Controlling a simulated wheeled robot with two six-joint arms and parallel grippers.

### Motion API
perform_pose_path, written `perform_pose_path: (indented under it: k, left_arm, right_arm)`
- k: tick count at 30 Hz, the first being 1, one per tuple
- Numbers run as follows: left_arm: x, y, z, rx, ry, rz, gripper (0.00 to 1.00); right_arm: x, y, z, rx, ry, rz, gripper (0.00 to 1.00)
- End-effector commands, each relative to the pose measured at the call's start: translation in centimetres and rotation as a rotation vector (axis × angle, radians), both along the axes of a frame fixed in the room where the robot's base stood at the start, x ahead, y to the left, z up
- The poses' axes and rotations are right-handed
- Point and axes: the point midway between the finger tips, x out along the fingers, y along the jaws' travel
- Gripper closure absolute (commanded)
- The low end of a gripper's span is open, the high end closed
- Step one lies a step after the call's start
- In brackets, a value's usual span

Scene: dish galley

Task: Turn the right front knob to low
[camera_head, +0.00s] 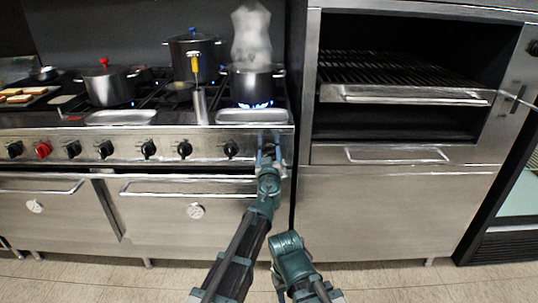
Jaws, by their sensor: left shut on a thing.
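The steel range (80,146) has a row of dark knobs and one red knob along its front panel. My left gripper (269,151) is at the right end of that panel, shut on the right front knob, which it mostly hides; its pointer cannot be read. Above it, a dark pot (250,84) stands on the right burner, with steam rising from it and a blue flame (254,104) under it. My right arm shows at the bottom centre, but its gripper cannot be made out.
A red-handled pot (109,86) and a taller dark pot (193,58) stand on the range. A steel holder (200,106) with a yellow-handled utensil is near the front edge. Oven handles (185,190) jut out below the panel. A grill oven (405,185) stands right.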

Motion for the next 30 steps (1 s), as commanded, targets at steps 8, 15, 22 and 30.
perform_pose_path:
  k: [8,15,22,30]
  left_arm:
    - [-0.01,0.02,-0.01,0.009,0.0,0.0,0.91]
    - [-0.02,-0.02,0.01,0.103,0.0,0.0,0.91]
    - [-0.02,-0.09,0.0,0.295,0.0,0.0,0.91]
    - [-0.03,-0.18,-0.02,0.552,0.0,0.001,0.91]
  right_arm:
    - [0.0,0.0,0.0,0.0,0.0,0.0,0.5]
    - [0.0,0.0,0.0,0.0,0.0,0.0,0.5]
    - [0.0,0.0,0.0,0.0,0.0,0.0,0.5]
    - [0.0,0.0,-0.02,0.0,0.0,0.0,0.5]
